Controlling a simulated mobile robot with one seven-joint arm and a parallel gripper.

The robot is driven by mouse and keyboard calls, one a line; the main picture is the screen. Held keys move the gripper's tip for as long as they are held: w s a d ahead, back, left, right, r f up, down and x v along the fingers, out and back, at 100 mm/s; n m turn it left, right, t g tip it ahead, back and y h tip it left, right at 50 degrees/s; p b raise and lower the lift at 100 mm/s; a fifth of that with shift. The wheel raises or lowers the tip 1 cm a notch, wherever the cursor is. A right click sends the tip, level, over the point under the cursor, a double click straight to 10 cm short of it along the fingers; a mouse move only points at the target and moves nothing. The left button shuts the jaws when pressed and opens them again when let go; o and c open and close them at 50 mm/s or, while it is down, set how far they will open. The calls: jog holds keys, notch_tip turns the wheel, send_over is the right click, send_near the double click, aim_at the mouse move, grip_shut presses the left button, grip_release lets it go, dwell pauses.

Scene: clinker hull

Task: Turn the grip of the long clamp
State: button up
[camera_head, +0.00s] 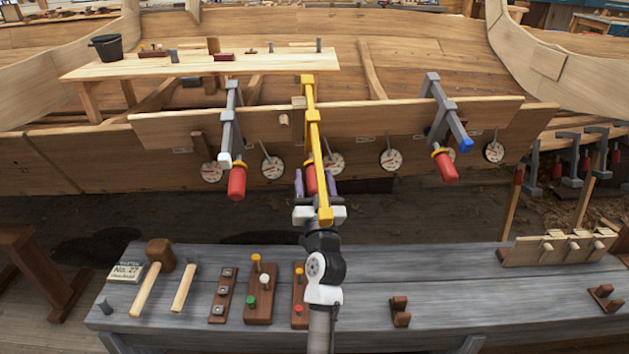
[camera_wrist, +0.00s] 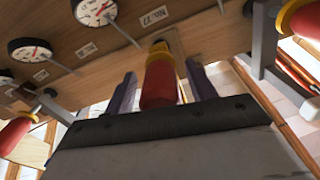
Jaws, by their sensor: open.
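The long clamp (camera_head: 312,130) is yellow and reaches over the upper plank edge in the middle of the hull. Its red grip (camera_head: 309,181) is partly hidden by the yellow bar in the head view. In the wrist view the red grip (camera_wrist: 160,84) has a yellow collar and points towards me. My gripper (camera_head: 314,180) is open, with one purple finger on each side of the grip. In the wrist view my gripper (camera_wrist: 160,78) shows a narrow gap between each finger and the grip.
Grey clamps with red grips hang left (camera_head: 229,130) and right (camera_head: 440,120). Dial gauges (camera_head: 273,167) line the plank. The workbench (camera_head: 450,290) below holds mallets (camera_head: 153,275) and button blocks (camera_head: 260,290). A plank shelf (camera_head: 130,70) stands behind.

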jog(key=c, duration=1)
jog(key=shift+m, duration=2.8)
jog(key=o, duration=1)
jog(key=shift+s, duration=0.1)
